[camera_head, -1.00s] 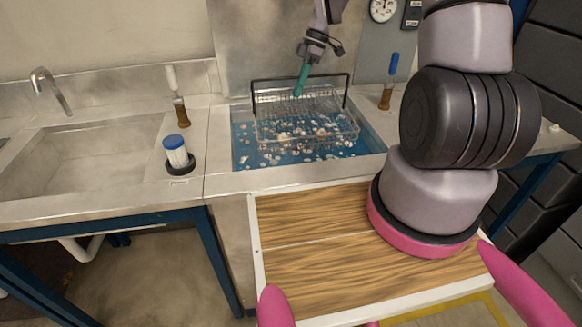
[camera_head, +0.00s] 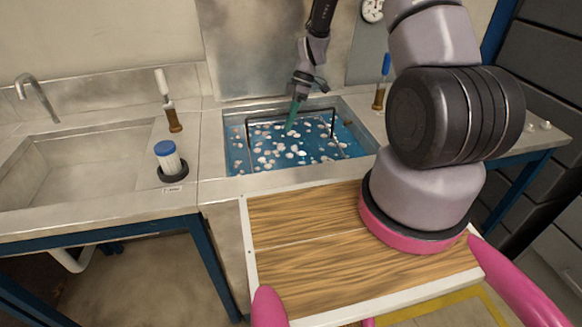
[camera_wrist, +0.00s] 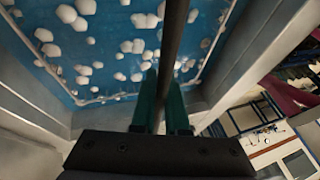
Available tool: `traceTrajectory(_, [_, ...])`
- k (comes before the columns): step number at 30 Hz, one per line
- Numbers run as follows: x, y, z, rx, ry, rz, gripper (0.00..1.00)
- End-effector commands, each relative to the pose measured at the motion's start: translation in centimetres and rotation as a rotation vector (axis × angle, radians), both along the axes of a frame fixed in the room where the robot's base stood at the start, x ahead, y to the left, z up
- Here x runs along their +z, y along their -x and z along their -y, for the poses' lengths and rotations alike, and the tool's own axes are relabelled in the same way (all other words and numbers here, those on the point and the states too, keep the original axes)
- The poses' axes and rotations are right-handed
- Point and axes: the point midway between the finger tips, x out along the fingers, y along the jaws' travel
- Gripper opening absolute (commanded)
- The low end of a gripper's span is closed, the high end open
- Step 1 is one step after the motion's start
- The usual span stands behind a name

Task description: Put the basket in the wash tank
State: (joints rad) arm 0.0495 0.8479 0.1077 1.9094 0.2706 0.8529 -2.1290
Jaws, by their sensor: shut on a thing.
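The wash tank (camera_head: 209,182) is a steel basin set in the bench, holding blue water with white foam blobs. The basket (camera_head: 247,136) is in the tank, mostly under the water; its dark handle shows above the surface in the head view. In the wrist view the handle bar (camera_wrist: 174,45) runs between the green fingers. My gripper (camera_head: 292,122) is over the tank, its green fingers shut on the handle; it also shows in the wrist view (camera_wrist: 160,105). The basket's bottom is hidden by water and foam.
A sink (camera_head: 85,160) with a tap (camera_head: 38,98) is at the left. A blue-capped white cylinder (camera_head: 169,160) and a brown-and-white tool (camera_head: 168,105) stand between sink and tank. A blue-topped tool (camera_head: 382,82) stands right of the tank.

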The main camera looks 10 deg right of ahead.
Motion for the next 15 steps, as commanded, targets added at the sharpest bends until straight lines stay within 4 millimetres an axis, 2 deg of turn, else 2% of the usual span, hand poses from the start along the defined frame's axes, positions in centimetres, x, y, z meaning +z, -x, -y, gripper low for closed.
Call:
traceTrajectory(6, [-4.0,0.1,0.0,0.000,0.000,-0.003,0.00])
traceTrajectory(15, [-6.6,0.1,0.0,0.001,0.001,-0.002,0.00])
